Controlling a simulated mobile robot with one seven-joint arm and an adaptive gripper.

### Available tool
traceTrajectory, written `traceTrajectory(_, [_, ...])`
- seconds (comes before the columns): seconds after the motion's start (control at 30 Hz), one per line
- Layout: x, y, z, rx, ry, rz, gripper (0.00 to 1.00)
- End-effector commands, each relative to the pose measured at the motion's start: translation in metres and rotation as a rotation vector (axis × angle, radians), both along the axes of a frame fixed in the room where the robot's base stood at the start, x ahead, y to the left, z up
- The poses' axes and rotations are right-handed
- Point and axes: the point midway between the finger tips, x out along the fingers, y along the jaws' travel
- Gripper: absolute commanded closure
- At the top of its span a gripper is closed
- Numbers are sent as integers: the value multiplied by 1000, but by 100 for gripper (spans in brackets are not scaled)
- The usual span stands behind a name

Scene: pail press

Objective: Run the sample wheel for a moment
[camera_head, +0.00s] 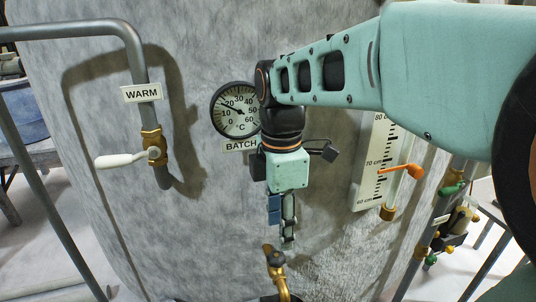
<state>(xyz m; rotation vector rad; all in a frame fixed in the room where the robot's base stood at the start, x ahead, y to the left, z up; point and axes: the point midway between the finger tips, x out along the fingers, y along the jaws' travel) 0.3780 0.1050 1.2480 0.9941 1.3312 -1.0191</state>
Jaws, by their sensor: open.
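No part reads clearly as the sample wheel in this view. A brass tap (277,262) stands at the bottom centre, cut off by the lower edge. A small pipe stand with green and yellow fittings (453,216) is at the right; its small label is too small to read. My gripper (288,240) hangs pointing down in front of the grey tank, just above the brass tap. It is open and holds nothing that I can see. Its fingers are seen nearly edge-on, and I cannot tell whether they touch the tap.
The large grey tank (90,130) fills the background. A pipe labelled WARM with a white lever (125,160) is at the left. A BATCH dial (236,110) is behind my wrist.

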Motion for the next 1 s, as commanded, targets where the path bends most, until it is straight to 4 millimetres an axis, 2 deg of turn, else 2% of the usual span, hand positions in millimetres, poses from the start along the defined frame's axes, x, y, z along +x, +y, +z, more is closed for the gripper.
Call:
traceTrajectory(0.1, [4, 5, 1, 8, -13, 9, 58])
traceTrajectory(0.27, [4, 6, -11, 8, -12, 10, 58])
traceTrajectory(0.77, [4, 5, -92, 9, -13, 9, 58])
traceTrajectory(0.8, [4, 5, -92, 9, -14, 8, 59])
traceTrajectory(1.0, [4, 5, -86, 9, -14, 7, 81])
